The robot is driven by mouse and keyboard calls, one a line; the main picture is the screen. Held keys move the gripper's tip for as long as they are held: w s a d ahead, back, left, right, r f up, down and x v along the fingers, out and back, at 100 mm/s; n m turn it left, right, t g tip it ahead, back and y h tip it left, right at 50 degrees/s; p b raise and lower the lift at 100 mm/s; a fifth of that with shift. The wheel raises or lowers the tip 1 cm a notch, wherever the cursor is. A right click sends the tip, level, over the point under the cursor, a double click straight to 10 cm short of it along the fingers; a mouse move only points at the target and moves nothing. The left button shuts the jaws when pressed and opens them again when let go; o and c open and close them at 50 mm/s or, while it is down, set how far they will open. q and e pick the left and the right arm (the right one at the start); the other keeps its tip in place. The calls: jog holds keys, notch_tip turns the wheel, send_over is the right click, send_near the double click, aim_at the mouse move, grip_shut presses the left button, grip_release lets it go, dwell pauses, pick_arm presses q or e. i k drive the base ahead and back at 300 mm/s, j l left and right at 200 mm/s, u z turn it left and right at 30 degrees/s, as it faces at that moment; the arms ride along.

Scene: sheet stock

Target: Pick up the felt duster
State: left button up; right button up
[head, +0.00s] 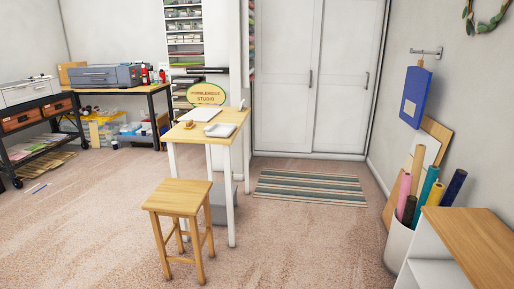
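I cannot make out a felt duster for certain in the head view. A small tan-brown item (188,124) lies on the left front part of the narrow wooden-topped table (225,117), too small to identify. A pale flat sheet or pad (220,130) lies beside it, and another pale flat item (201,114) lies behind. A small white upright item (241,104) stands at the table's back right. Neither of my grippers is in view.
A wooden stool (178,197) stands before the table. A striped rug (310,187) lies before closed white doors (318,80). A bin of rolls (398,245) and a wood-topped cabinet (478,240) are at right. Workbenches with machines (103,76) stand at left. Carpet is open at front left.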

aim_at(190, 124)
jog(key=i+l+u, duration=0.2)
jog(key=i, duration=0.4)
jog(key=i+u, duration=0.2)
jog(key=i, duration=0.4)
jog(key=i+l+u, duration=0.5)
jog(key=i, duration=0.2)
